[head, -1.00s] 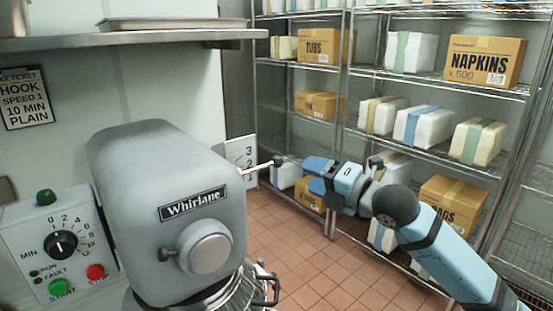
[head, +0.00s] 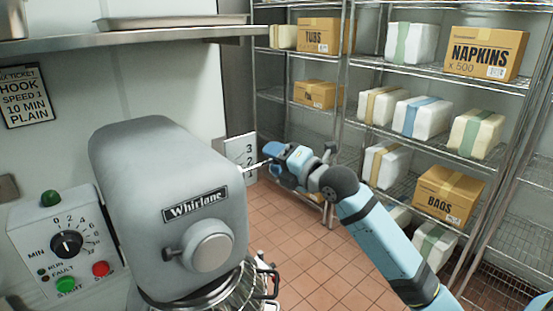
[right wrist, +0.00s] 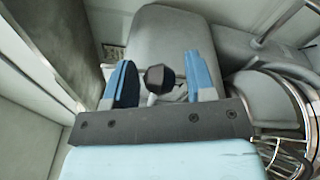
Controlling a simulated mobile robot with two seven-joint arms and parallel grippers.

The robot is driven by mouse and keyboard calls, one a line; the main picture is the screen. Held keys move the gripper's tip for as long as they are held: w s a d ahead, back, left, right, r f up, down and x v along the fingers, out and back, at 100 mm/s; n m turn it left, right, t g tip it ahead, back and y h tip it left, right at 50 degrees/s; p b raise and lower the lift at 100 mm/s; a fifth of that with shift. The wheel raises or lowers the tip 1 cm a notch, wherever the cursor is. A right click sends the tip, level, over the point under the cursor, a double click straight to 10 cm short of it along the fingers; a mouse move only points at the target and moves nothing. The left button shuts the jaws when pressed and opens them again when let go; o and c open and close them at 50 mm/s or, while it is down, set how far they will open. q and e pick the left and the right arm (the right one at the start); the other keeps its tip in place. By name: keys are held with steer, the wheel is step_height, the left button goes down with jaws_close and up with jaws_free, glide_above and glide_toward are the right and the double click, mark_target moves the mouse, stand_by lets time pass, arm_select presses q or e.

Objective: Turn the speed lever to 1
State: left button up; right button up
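The speed lever (head: 256,165) is a thin light rod that sticks out from the right side of the grey Whirlane mixer (head: 165,180). Its dark knob (right wrist: 159,78) shows in the right wrist view. A white number plate (head: 241,150) behind the lever shows 3 and 2; its lower part is hidden. My right gripper (head: 272,163) is at the lever's end and hides the knob in the head view. In the right wrist view the right gripper (right wrist: 160,84) is open, its blue fingers on either side of the knob with gaps visible. My left gripper is out of view.
A control box (head: 65,243) with a dial and buttons stands left of the mixer. A wire bowl guard (head: 255,285) is below the mixer head. Wire shelves with boxes (head: 448,193) stand behind my right arm. A steel shelf (head: 130,38) hangs above.

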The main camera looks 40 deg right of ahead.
jaws_close()
steer(key=shift+f+m+b, duration=0.45)
steer(key=shift+f+m, duration=0.45)
steer(key=shift+f, duration=0.05)
steer(key=shift+a+f+m+t, duration=0.25)
steer(key=shift+f+m, duration=0.4)
steer(key=shift+m, duration=0.2)
steer(key=shift+a+f+m+t, duration=0.25)
steer(key=shift+f+m, duration=0.35)
steer(key=shift+m, duration=0.25)
steer(key=shift+o, duration=1)
jaws_free()
